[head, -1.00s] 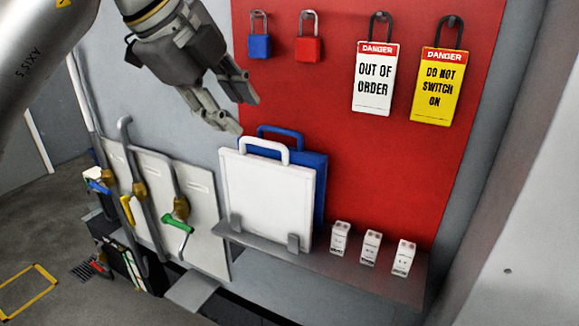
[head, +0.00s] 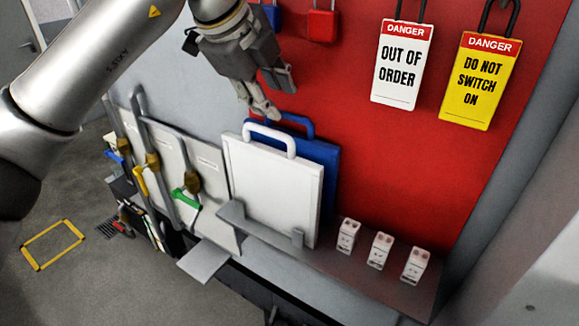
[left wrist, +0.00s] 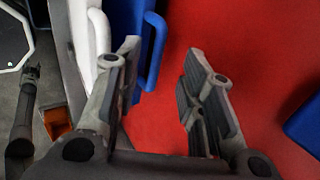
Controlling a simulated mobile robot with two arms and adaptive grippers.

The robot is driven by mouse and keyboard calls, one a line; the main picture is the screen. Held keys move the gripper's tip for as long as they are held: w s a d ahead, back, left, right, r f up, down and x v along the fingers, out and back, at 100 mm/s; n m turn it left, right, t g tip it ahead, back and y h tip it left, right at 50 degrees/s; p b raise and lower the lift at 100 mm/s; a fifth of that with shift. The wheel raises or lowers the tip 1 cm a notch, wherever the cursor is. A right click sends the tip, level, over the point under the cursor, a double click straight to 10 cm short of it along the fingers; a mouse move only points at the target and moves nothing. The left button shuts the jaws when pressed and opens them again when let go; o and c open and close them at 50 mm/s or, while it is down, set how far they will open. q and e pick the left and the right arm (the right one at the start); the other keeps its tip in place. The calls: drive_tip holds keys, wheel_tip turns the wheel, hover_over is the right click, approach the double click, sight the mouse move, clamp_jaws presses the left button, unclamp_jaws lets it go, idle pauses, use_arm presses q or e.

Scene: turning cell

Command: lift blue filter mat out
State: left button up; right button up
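The blue filter mat (head: 325,165) stands upright behind a white mat (head: 262,185) in a grey holder on the shelf. Its blue loop handle (head: 306,127) sticks up at the top, partly hidden by the white handle and gripper. My left gripper (head: 281,103) is open and empty, just above the handles. In the left wrist view my left gripper (left wrist: 165,82) is spread, with the blue handle (left wrist: 156,50) beyond the left finger and partly in the gap. The white handle (left wrist: 103,45) lies outside the left finger. My right gripper is not in view.
A red board (head: 390,150) stands close behind the mats. Padlocks and two danger tags (head: 403,65) hang on it. Small white modules (head: 381,250) stand on the shelf to the right. Levers with coloured handles (head: 187,197) are at left.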

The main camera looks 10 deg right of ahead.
sight(282, 113)
use_arm(q)
drive_tip(key=p+x, duration=0.2)
drive_tip(key=x, duration=0.1)
drive_tip(key=shift+s+f, duration=0.1)
drive_tip(key=shift+s, duration=0.1)
drive_tip(key=shift+w+d+f, duration=0.25)
drive_tip(key=shift+f, duration=0.25)
clamp_jaws()
drive_tip(key=shift+r, duration=0.1)
